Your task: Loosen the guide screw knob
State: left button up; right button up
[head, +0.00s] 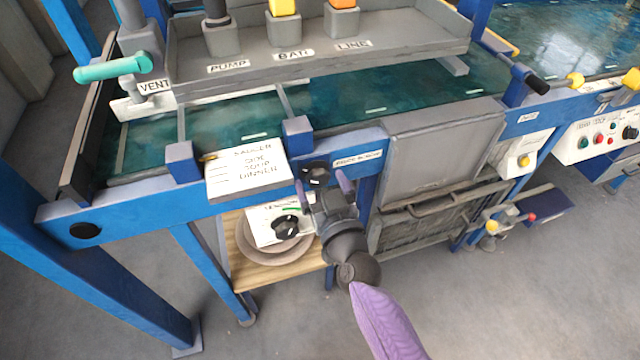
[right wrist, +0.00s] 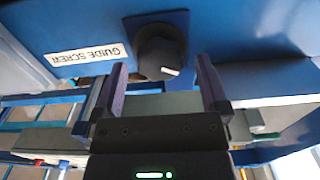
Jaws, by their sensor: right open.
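The guide screw knob (right wrist: 160,52) is black and round with a white pointer mark, on a blue panel beside a white label (right wrist: 86,55) reading GUIDE SCREW, upside down in the right wrist view. My right gripper (right wrist: 162,66) is open, with its purple fingers on either side of the knob's lower part in the picture and gaps on both sides. In the head view my right gripper (head: 321,180) is at the blue front rail, left of and below the label (head: 358,158). There it largely covers the knob. My left gripper is not in view.
A white card (head: 248,170) sits left of my right gripper. A white box with a black knob (head: 285,227) is below. Grey floor is clear in front.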

jog(key=shift+w+a, duration=0.15)
jog(key=shift+w, duration=0.3)
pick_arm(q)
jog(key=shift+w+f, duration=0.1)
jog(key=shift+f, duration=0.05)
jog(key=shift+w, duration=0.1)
pick_arm(e)
jog(key=c, duration=1.3)
jog(key=shift+o, duration=0.2)
